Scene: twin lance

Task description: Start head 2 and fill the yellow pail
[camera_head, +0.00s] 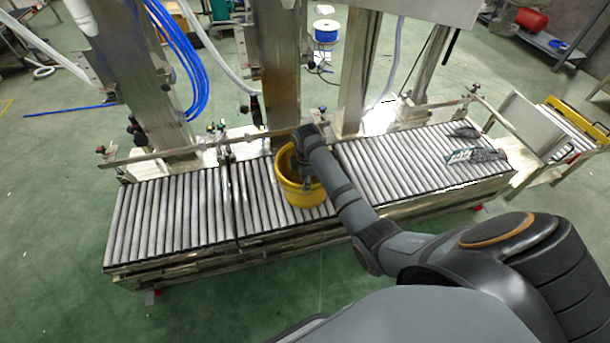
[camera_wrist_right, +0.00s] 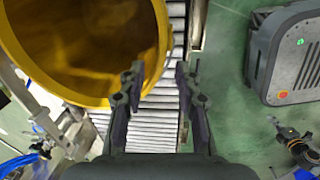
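The yellow pail (camera_head: 302,197) stands upright on the roller conveyor (camera_head: 165,215), in front of a steel column (camera_head: 278,70). My right arm reaches to it from the lower right, and my right gripper (camera_head: 304,172) is at the pail's rim. In the right wrist view the open pail (camera_wrist_right: 90,95) fills the upper left, and its inside looks empty. My right gripper (camera_wrist_right: 160,82) is open there; one finger overlaps the pail's rim and the other is outside it. I cannot tell whether they touch the wall. No head is clearly marked as head 2. My left gripper is out of view.
A rail (camera_head: 200,153) runs along the conveyor's back, with several steel columns and blue hoses (camera_head: 180,50) behind it. Dark wrapped items (camera_head: 478,154) lie on the conveyor's right end. A cart (camera_head: 570,140) stands beyond that end. Rollers left of the pail are clear.

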